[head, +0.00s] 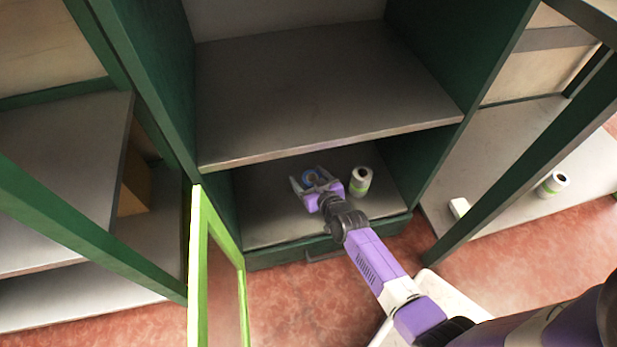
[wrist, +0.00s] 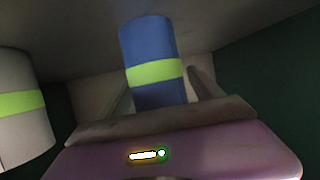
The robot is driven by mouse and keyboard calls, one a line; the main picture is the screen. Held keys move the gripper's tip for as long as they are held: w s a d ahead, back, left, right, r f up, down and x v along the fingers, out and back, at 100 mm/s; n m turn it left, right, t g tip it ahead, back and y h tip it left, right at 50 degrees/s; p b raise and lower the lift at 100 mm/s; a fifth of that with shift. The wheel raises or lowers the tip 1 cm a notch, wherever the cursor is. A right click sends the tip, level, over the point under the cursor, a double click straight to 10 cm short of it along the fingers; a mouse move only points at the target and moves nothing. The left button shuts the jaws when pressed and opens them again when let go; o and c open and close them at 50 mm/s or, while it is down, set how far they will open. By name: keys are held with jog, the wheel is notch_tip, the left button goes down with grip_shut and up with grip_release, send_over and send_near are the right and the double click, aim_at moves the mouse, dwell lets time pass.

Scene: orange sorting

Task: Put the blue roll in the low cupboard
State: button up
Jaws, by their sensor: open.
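The blue roll (wrist: 152,40), with a light green band, stands upright in the low cupboard (head: 270,222). It also shows in the head view (head: 313,174), partly hidden by my gripper. My gripper (head: 309,179) reaches into the cupboard, low over its floor. In the wrist view the fingers (wrist: 162,97) are apart, one on each side of the blue roll's lower part. The roll's base is hidden behind the gripper body. I cannot tell whether a finger touches the roll.
A white roll with a green band (head: 361,181) stands right of my gripper; it shows at the left in the wrist view (wrist: 22,112). A shelf (head: 320,90) lies above. A bright-green-edged door (head: 198,260) stands open at left. Another white roll (head: 552,184) stands far right.

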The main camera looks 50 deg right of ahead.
jog(key=p+v, duration=0.5)
jog(key=v, duration=0.7)
jog(key=s+a+r+n+y, duration=0.2)
jog(key=s+a+r, duration=0.3)
jog(key=s+a, duration=0.3)
jog(key=s+a+r+n+y, duration=0.1)
jog(key=s+a+r, duration=0.2)
jog(key=r, duration=0.4)
jog(key=s+a+r+t+y, duration=0.1)
jog(key=s+a+r, duration=0.2)
jog(key=s+r, duration=0.3)
jog(key=s+a+r+n+t+y, duration=0.1)
jog(key=s+a+r, duration=0.2)
jog(key=r, duration=0.7)
jog(key=shift+s+n, duration=0.3)
jog(key=shift+s, duration=0.85)
jog(key=shift+a+r, duration=0.1)
notch_tip(320, 180, up, 29)
jog(key=p, duration=2.9)
